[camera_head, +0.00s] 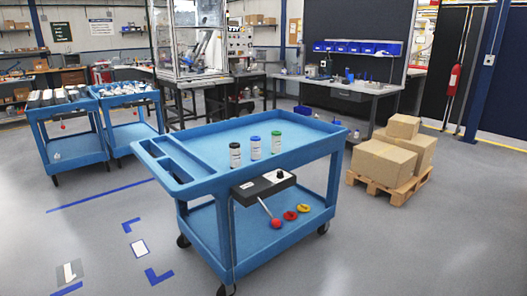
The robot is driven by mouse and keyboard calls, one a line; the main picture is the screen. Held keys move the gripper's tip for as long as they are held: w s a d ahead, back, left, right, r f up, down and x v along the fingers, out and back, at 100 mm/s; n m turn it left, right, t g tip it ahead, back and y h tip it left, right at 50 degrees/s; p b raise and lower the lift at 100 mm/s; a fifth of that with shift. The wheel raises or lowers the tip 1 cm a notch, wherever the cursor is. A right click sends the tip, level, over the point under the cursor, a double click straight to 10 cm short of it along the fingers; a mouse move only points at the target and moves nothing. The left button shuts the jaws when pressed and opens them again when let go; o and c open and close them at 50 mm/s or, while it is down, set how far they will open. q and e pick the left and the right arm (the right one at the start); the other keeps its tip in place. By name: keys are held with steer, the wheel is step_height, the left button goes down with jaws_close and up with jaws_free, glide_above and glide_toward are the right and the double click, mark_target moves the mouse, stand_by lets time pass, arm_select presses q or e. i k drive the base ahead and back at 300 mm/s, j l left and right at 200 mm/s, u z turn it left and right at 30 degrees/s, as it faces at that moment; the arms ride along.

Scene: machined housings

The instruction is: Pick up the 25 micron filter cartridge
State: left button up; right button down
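Three white cylindrical cartridges stand upright in a row on the top tray of a blue cart (205,157). The left one has a black cap (235,156), the middle one a blue cap (255,148), and the right one a green cap (276,143). They stand apart from each other. Their labels are too small to read, so I cannot tell which is the 25 micron one. Neither of my grippers shows in the head view.
A black and white box (263,187) with a knob and a red-ball lever (276,223) sits below the tray's near edge. Red (290,215) and yellow (304,208) rings lie on the lower shelf. Cardboard boxes (380,163) stand on a pallet at right.

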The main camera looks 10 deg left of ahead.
mark_target(235, 147)
steer(key=i+z, duration=0.35)
steer(key=i, duration=0.15)
steer(key=i+z, duration=0.35)
steer(key=i, duration=0.15)
steer(key=i+l+u, duration=0.1)
steer(key=i, duration=0.4)
steer(key=i+l+u, duration=0.1)
steer(key=i, duration=0.4)
steer(key=i+l+u, duration=0.15)
steer(key=i+u, duration=0.15)
steer(key=u, duration=0.15)
steer(key=i+l+u, duration=0.25)
steer(key=u, duration=0.25)
steer(key=i, duration=0.05)
